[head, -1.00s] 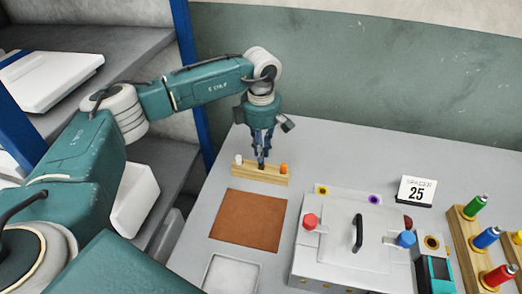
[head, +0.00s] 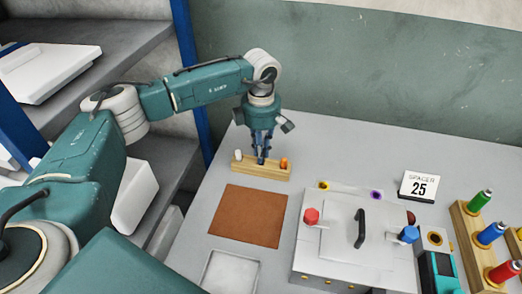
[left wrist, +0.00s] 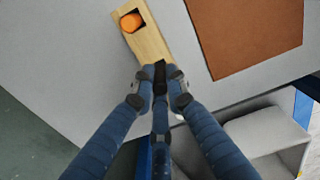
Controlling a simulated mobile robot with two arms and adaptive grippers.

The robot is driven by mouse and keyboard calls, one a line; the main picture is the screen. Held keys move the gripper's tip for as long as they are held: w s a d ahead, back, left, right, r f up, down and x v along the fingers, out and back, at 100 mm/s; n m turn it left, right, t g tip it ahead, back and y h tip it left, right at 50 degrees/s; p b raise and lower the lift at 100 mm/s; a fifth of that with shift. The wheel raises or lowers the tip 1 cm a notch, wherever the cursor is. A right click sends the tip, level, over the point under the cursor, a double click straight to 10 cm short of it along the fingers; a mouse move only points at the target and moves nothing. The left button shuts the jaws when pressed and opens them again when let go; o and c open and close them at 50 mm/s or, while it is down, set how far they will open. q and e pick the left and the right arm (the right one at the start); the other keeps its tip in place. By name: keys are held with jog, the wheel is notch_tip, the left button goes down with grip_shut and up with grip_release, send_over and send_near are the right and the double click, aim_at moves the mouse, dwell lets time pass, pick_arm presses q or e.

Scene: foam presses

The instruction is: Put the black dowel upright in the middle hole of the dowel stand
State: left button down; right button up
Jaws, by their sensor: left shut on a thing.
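The dowel stand (head: 274,173) is a light wooden block at the back left of the table. A white dowel (head: 238,155) stands at its left end and an orange dowel (head: 284,162) at its right end. My left gripper (head: 261,157) points down over the middle of the stand, its fingers shut on the black dowel (left wrist: 160,72). The dowel is mostly hidden by the fingers, and I cannot tell how deep it sits in the hole. The left wrist view shows the stand (left wrist: 150,42) beyond the fingertips, with the orange dowel (left wrist: 131,22). My right gripper is not in view.
A brown mat (head: 248,216) lies in front of the stand, with a pale tray (head: 230,270) nearer. A grey press box (head: 340,240) with a black handle stands to the right. A "SPACER 25" card (head: 419,187) and a rack of coloured pegs (head: 466,225) are farther right.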

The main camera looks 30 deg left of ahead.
pick_arm(q)
jog(key=shift+f+b, duration=0.65)
jog(key=shift+f, duration=0.35)
jog(key=c, duration=1.7)
grip_release()
jog(key=shift+o, duration=0.2)
notch_tip(320, 180, up, 12)
jog(key=shift+r, duration=0.1)
